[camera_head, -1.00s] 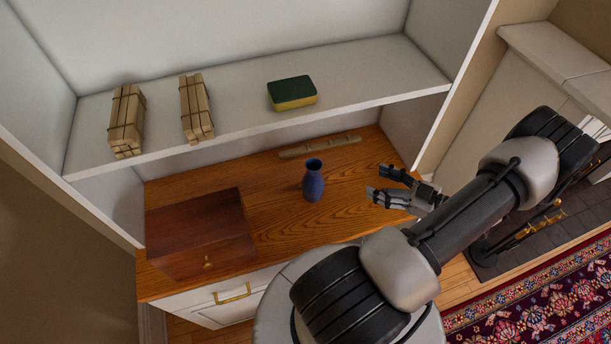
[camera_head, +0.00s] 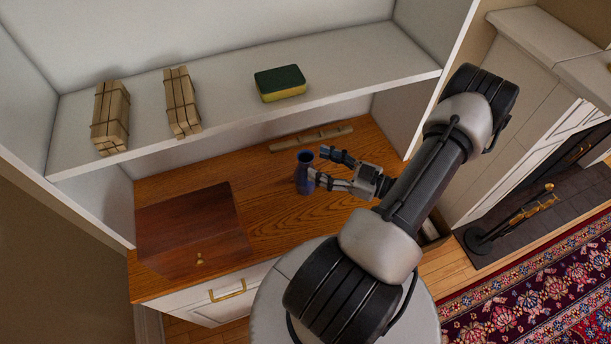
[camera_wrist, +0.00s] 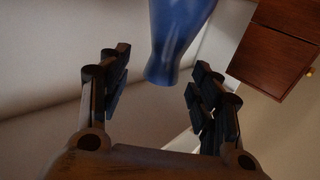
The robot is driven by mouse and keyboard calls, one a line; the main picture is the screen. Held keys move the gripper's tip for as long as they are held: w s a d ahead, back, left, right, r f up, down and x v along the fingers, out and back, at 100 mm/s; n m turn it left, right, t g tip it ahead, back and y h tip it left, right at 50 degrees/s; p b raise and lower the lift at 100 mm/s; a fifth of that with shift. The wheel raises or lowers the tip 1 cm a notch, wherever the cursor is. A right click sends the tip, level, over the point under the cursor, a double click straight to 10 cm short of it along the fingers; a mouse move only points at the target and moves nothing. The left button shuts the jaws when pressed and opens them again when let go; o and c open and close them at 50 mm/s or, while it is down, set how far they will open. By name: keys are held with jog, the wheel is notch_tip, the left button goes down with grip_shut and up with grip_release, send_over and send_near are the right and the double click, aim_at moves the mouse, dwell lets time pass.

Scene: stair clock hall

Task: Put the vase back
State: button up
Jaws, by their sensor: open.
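A blue vase (camera_head: 303,174) stands upright on the wooden counter (camera_head: 275,215) under the shelf. My gripper (camera_head: 316,166) is open at the right side of the vase, with its fingers reaching toward it and slightly overlapping its edge in the head view.
A dark wooden box (camera_head: 193,228) with a small knob stands left of the vase. A wooden strip (camera_head: 312,138) lies behind it. The white shelf (camera_head: 225,98) above holds two tied wooden bundles (camera_head: 110,118) (camera_head: 182,103) and a green and yellow sponge (camera_head: 280,83).

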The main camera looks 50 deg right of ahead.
aim_at(306, 160)
jog(key=x, duration=0.3)
jog(key=b+x, duration=0.1)
jog(key=x, duration=0.1)
jog(key=shift+a+f, duration=0.1)
jog(key=shift+a, duration=0.2)
jog(key=shift+c, duration=0.3)
grip_shut()
